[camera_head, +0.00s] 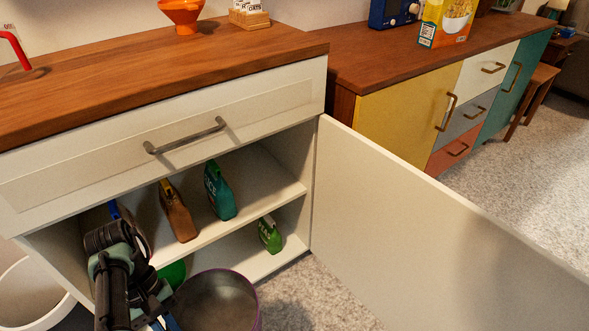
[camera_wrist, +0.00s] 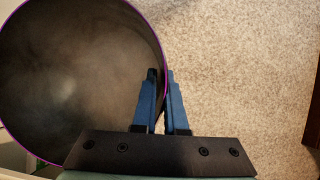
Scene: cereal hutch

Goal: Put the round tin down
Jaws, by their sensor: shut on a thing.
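The round tin is a wide, open-topped grey tin (camera_head: 215,298) with a purple rim, in front of the open cabinet's lower part in the head view. It also fills the left of the wrist view (camera_wrist: 65,85) and looks empty inside. My gripper (camera_wrist: 161,78) is shut on the tin's right wall in the wrist view, one blue finger inside the rim and one outside. In the head view my arm covers the tin's left side. The tin's base is out of sight, so I cannot tell whether it touches anything below.
The cabinet's white door (camera_head: 430,225) stands open at the right. The shelf (camera_head: 255,205) holds a brown pack (camera_head: 178,212) and a teal pack (camera_head: 219,192). A green pack (camera_head: 269,235) stands on the lower level. A white bin (camera_head: 28,295) is at left. Speckled floor (camera_wrist: 245,70) beside the tin is clear.

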